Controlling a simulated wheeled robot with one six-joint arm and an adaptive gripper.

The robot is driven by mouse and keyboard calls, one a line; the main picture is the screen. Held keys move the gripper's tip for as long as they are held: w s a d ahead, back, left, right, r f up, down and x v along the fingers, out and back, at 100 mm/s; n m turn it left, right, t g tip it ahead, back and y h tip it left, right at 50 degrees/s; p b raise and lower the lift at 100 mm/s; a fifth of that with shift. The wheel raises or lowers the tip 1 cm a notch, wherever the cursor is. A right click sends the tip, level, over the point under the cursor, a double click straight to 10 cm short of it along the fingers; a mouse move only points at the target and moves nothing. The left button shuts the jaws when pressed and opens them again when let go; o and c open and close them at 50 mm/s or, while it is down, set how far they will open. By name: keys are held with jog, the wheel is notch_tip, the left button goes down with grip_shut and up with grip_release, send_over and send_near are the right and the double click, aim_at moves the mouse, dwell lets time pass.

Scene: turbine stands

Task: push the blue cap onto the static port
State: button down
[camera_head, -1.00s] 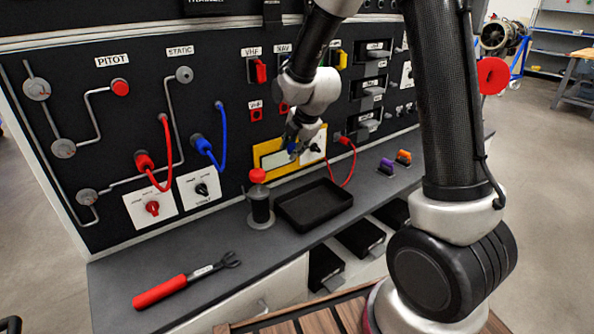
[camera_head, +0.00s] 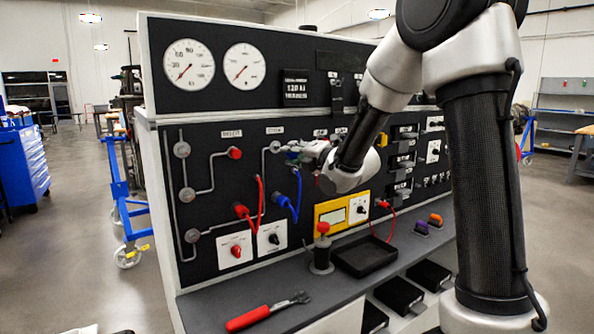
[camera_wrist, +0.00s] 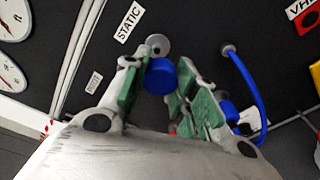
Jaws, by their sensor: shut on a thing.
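The static port (camera_head: 275,146) is a round grey fitting on the black panel under the STATIC label, at the end of a grey pipe. The wrist view shows it (camera_wrist: 158,44) just beyond the blue cap (camera_wrist: 162,76). My gripper (camera_wrist: 160,84) is shut on the cap, which sits between its green pads near the fingertips. In that view the cap overlaps the port's lower edge; I cannot tell whether they touch. In the head view my gripper (camera_head: 298,152) is just right of the port and hides most of the cap.
A blue hose (camera_head: 297,200) and a red hose (camera_head: 260,205) loop out below the port. A red cap (camera_head: 235,153) covers the pitot port to the left.

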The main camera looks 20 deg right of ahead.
aim_at(275, 147)
jog(key=shift+w+a+r, duration=0.2)
jog(key=shift+a, duration=0.15)
jog(key=shift+d+x, duration=0.1)
jog(key=shift+x, duration=0.95)
jog(key=shift+d+x, duration=0.15)
jog(key=shift+x, duration=0.85)
jog(key=shift+x, duration=0.8)
jog(key=shift+w+r, duration=0.1)
jog(key=shift+r, duration=0.1)
jog(key=shift+w+r, duration=0.1)
jog(key=shift+w, duration=0.15)
jog(key=shift+w+a+r, duration=0.1)
jog(key=shift+w, duration=0.1)
jog(key=c, duration=1.1)
grip_release()
jog(key=shift+w, duration=0.15)
jog(key=shift+o, duration=0.2)
